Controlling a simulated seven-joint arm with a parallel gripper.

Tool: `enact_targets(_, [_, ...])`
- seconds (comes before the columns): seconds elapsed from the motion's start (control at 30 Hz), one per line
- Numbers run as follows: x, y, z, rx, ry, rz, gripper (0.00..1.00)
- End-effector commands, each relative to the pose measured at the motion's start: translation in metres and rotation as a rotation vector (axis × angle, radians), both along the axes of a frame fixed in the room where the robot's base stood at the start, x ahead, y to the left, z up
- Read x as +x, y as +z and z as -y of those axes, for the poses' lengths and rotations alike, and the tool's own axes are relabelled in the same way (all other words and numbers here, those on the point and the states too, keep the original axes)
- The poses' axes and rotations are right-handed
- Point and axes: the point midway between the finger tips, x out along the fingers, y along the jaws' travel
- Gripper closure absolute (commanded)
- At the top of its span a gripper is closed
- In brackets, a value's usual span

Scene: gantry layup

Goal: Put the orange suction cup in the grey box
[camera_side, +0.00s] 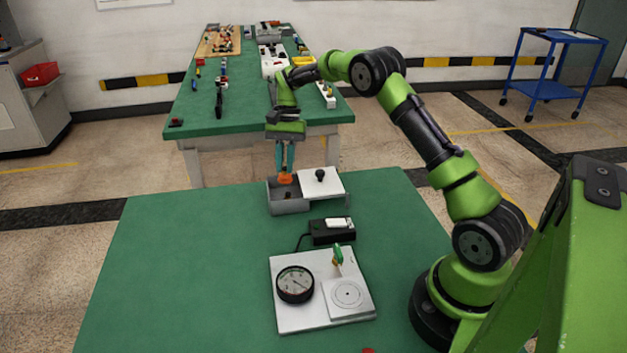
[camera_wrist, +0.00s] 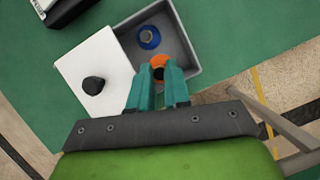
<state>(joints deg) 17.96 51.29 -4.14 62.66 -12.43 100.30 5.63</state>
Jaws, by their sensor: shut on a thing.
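The orange suction cup (camera_side: 285,179) is held between the teal fingers of my gripper (camera_side: 285,164). In the wrist view the orange suction cup (camera_wrist: 158,62) shows at the fingertips of my gripper (camera_wrist: 158,78), over the open part of the grey box (camera_wrist: 186,38). The grey box (camera_side: 290,207) stands at the far edge of the green table. Its white lid (camera_side: 322,184) with a black knob is slid to the right in the side view and leaves part of the box open. I cannot tell how high the cup is above the box floor.
A blue suction cup (camera_wrist: 148,37) lies inside the box. A black device with a white top (camera_side: 332,230) stands in front of the box. A white plate with a gauge (camera_side: 295,284) lies nearer. The left of the green table (camera_side: 180,270) is clear.

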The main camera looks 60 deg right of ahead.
Motion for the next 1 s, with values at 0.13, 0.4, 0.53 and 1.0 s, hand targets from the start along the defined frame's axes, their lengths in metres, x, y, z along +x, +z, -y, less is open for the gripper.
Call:
enact_targets(0.13, [0.0,-0.016,0.0,0.003,-0.001,-0.002,1.0])
enact_targets(0.4, [0.0,-0.042,0.0,0.0,0.0,0.001,1.0])
enact_targets(0.53, [0.0,-0.042,0.0,0.0,0.0,0.001,1.0])
enact_targets(1.0, [0.0,-0.044,0.0,0.001,0.001,0.001,0.72])
